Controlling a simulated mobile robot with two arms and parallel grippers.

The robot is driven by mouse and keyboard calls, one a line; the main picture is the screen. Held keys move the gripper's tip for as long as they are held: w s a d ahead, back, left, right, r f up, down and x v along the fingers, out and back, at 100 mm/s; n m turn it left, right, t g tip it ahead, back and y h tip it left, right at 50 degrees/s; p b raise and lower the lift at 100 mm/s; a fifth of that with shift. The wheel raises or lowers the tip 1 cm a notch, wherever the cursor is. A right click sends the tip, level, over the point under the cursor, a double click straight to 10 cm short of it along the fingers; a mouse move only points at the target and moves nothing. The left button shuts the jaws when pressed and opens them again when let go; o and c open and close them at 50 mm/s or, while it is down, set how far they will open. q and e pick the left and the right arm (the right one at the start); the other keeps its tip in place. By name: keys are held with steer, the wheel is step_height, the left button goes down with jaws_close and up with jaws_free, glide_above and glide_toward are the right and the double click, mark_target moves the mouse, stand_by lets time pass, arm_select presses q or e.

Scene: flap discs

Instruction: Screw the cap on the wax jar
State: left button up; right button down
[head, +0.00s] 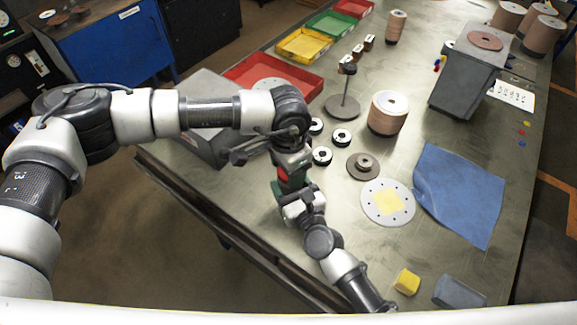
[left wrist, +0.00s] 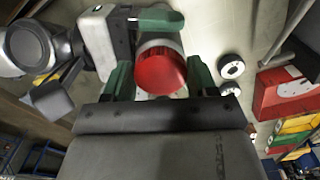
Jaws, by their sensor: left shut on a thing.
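The red cap (left wrist: 163,72) is between the two green fingers of my left gripper (left wrist: 160,80), which is shut on it. A pale strip of the wax jar (left wrist: 158,40) shows just beyond the cap; most of the jar is hidden. The cap sits at the jar's end; I cannot tell whether its thread has caught. My right gripper (left wrist: 150,22) comes in from the left in the wrist view, one green finger along the jar's side. Its other finger is hidden. In the head view my left gripper (head: 289,165) is just above my right gripper (head: 291,192), near the table's front edge.
Black-and-white discs (head: 322,156), a brown hub disc (head: 363,166) and a spindle stand (head: 343,106) are close to the right. A white disc (head: 405,205) and blue cloth (head: 463,195) lie farther right. A red tray (head: 313,82) is behind. Bare metal table shows between them.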

arm_select(q)
steer(key=o, duration=0.9)
steer(key=shift+r, duration=2.3)
steer(key=shift+c, duration=0.5)
